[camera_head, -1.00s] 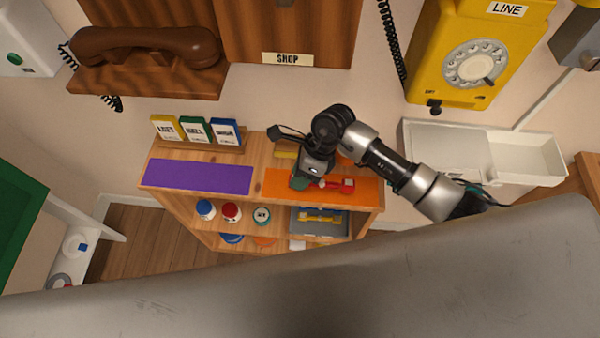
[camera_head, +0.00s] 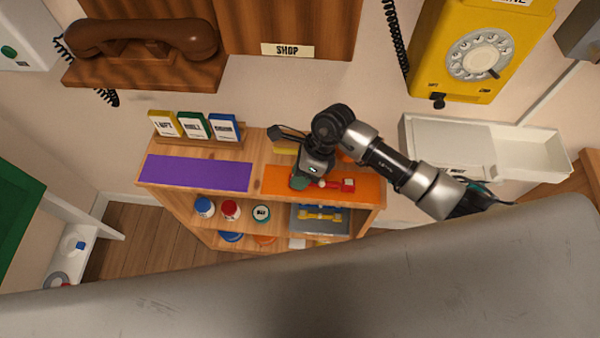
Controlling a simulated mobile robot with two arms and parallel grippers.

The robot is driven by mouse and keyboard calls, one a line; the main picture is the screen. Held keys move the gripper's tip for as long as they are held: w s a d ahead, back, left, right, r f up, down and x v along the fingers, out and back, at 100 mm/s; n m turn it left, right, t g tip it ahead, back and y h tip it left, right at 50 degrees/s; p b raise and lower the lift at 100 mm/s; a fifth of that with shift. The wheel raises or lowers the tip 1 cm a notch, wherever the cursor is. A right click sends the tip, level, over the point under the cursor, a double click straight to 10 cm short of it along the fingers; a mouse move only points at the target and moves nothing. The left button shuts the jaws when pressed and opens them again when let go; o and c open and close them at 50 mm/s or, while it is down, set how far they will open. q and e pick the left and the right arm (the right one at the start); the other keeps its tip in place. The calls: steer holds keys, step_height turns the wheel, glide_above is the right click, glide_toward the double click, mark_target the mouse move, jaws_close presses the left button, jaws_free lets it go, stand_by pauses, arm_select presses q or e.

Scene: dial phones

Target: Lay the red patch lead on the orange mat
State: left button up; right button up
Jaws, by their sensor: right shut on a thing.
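The red patch lead (camera_head: 346,185) is at the orange mat (camera_head: 368,196) on the top of the wooden shelf unit. My right gripper (camera_head: 300,183) is over the left part of the mat and shut on the lead's left side. The lead's red end sticks out to the right of the gripper, over the mat. I cannot tell whether the lead touches the mat or hangs just above it. The gripper hides the lead's left end. My left gripper is not in view.
A purple mat (camera_head: 195,174) lies left of the orange one. Behind it stand yellow, green and blue booklets (camera_head: 195,126). Lower shelves hold jars (camera_head: 230,210) and a grey tray (camera_head: 300,225). A white open bin (camera_head: 530,157) hangs at the right.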

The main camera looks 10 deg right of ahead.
steer(key=o, duration=1)
steer(key=shift+s, duration=0.1)
steer(key=shift+w+d+r, duration=0.2)
steer(key=shift+d+r, duration=0.1)
steer(key=shift+r, duration=0.1)
steer(key=v, duration=0.6)
steer(key=shift+s+r+b, duration=0.1)
steer(key=shift+r+b, duration=0.2)
steer(key=shift+r, duration=0.05)
steer(key=shift+s, duration=0.1)
